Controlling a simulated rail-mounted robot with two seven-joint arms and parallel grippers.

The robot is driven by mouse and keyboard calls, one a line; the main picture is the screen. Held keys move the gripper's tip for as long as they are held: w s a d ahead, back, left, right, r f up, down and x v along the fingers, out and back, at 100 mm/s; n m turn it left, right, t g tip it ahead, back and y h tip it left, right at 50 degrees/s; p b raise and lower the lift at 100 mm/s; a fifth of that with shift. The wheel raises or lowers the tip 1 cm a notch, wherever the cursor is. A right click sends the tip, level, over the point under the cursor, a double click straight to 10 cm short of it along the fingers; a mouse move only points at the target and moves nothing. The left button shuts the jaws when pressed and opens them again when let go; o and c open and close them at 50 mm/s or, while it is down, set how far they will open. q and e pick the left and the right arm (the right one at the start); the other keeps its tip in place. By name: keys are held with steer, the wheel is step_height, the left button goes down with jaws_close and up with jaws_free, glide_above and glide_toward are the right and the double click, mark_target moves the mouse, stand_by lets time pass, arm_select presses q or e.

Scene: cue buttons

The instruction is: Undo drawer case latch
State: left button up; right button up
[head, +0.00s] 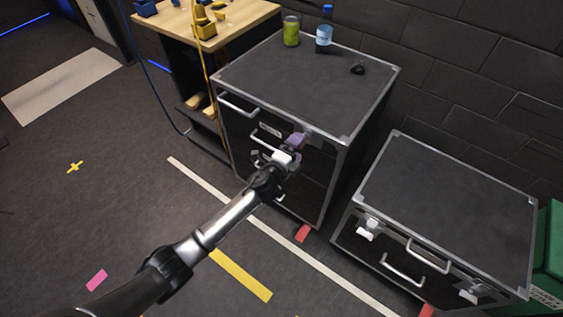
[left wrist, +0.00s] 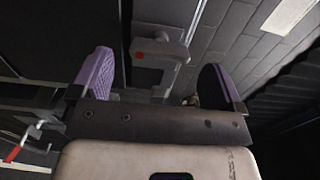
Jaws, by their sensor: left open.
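The tall black drawer case (head: 330,165) with grey metal edges stands in the middle of the head view. My left gripper (head: 290,146) is at its front, near the upper right of that face, and covers part of it. In the left wrist view my left gripper (left wrist: 160,80) is open, with purple pads apart and nothing held. A grey latch (left wrist: 160,40) with a red spot shows beyond and between the fingers. I cannot tell whether they touch it. In the head view this latch is largely hidden by the gripper. My right gripper is not in view.
A lower case (head: 450,205) with a handle and two pale latches stands at right. A wooden bench (head: 235,22) is behind left. Floor at left is open.

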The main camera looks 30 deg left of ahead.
arm_select(q)
steer(key=s+a+p, duration=0.1)
steer(key=s, duration=0.8)
steer(key=shift+s+a, duration=0.25)
steer(key=shift+s, duration=0.05)
steer(key=s+a+n+g+y, duration=0.5)
steer(key=n+g+y, duration=0.2)
steer(key=n, duration=0.7)
steer(key=s+d+f+n+g+h, duration=0.1)
steer(key=s+d+f+g, duration=0.1)
steer(key=s, duration=0.8)
steer(key=s+d+f+n+g+h+p, duration=0.1)
steer(key=s+d+f+n+g+h, duration=0.15)
steer(key=s, duration=0.75)
steer(key=s+d+f+n+g+h, duration=0.1)
steer(key=s+g, duration=0.2)
steer(key=s, duration=0.7)
step_height(320, 180, up, 38)
steer(key=p, duration=3.8)
